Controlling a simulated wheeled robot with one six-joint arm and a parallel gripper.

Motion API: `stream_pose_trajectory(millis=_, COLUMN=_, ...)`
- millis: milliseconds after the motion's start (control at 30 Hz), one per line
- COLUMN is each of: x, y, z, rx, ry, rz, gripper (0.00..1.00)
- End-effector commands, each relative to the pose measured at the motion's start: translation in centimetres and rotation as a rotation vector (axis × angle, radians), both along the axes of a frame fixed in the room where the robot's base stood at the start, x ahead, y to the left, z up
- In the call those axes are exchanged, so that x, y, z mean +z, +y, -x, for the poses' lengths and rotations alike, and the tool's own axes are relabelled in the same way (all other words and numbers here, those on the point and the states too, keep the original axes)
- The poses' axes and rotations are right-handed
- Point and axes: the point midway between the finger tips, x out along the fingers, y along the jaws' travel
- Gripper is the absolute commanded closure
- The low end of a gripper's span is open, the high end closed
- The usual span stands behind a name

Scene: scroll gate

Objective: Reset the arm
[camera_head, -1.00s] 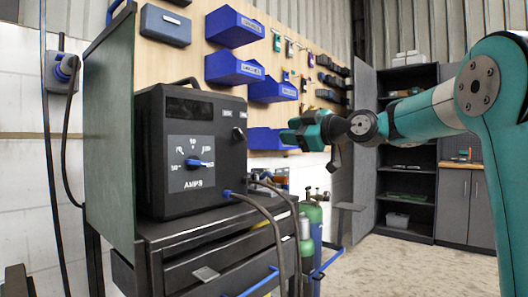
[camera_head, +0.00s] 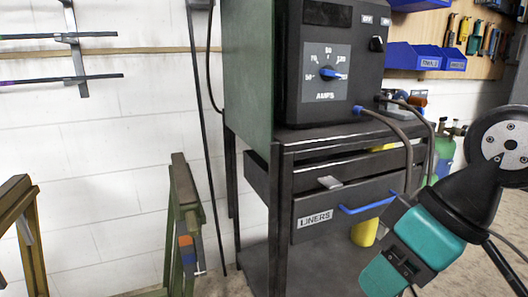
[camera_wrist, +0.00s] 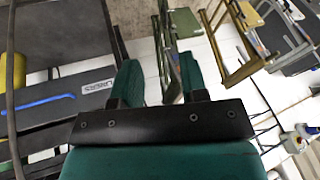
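My arm comes in from the right edge of the head view, with a dark round joint and the teal wrist (camera_head: 425,235) pointing down and left, in front of the cart. In the wrist view my gripper (camera_wrist: 158,72) shows two green fingers standing apart with a gap between them. The gap holds nothing that I can see. In the head view the fingertips are not clear.
A black welder (camera_head: 335,65) with a blue knob sits on a dark cart (camera_head: 300,148). The cart has a drawer marked LINERS (camera_head: 318,217) with a blue handle. Dark trestles (camera_head: 185,215) stand at left. Blue bins (camera_head: 415,57) hang behind.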

Motion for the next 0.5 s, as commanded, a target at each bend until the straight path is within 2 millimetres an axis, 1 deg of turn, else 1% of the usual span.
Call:
stream_pose_trajectory(millis=33, x=-1.0, y=-0.1, z=2.2, rx=0.003, ry=0.059, rz=0.034, gripper=0.60)
stream_pose_trajectory(millis=100, x=-2.4, y=-0.7, z=5.2, rx=-0.006, ry=0.142, rz=0.089, gripper=0.60)
stream_pose_trajectory(millis=133, x=-0.2, y=-0.6, z=4.6, rx=-0.013, ry=0.131, rz=0.081, gripper=0.60)
stream_pose_trajectory(millis=200, x=1.8, y=-0.6, z=4.4, rx=-0.015, ry=0.127, rz=0.078, gripper=0.60)
stream_pose_trajectory(millis=267, x=3.2, y=-0.6, z=4.3, rx=-0.015, ry=0.127, rz=0.078, gripper=0.60)
stream_pose_trajectory(millis=367, x=6.0, y=-0.6, z=4.3, rx=-0.014, ry=0.125, rz=0.077, gripper=0.60)
stream_pose_trajectory(millis=467, x=9.2, y=-0.6, z=4.3, rx=-0.014, ry=0.124, rz=0.076, gripper=0.60)
stream_pose_trajectory(millis=500, x=10.7, y=-0.6, z=4.3, rx=-0.014, ry=0.124, rz=0.076, gripper=0.60)
